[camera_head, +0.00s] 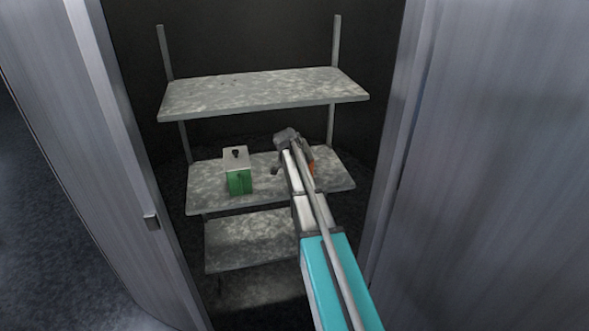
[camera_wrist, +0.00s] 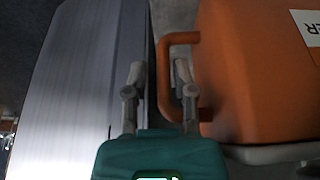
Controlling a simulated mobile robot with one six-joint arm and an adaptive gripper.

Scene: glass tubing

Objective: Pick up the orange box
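The orange box (camera_wrist: 245,75) fills the right side of the wrist view, with part of a white label at its edge. Its orange loop handle (camera_wrist: 165,75) points left toward my gripper (camera_wrist: 158,70). My gripper is open. The handle's upright bar lies between the two fingers in the picture, nearer the right finger, which overlaps the loop's opening. I see no clear contact. In the head view, my arm hides most of the orange box (camera_head: 311,168) on the middle shelf, and my gripper (camera_head: 287,138) is beside it.
A green box with a grey top (camera_head: 238,172) stands on the middle shelf (camera_head: 208,190), left of my gripper. The upper shelf (camera_head: 265,92) is empty and close above. Lower shelves (camera_head: 250,240) look empty. A metal cabinet door (camera_head: 115,150) stands left, another panel (camera_head: 490,150) right.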

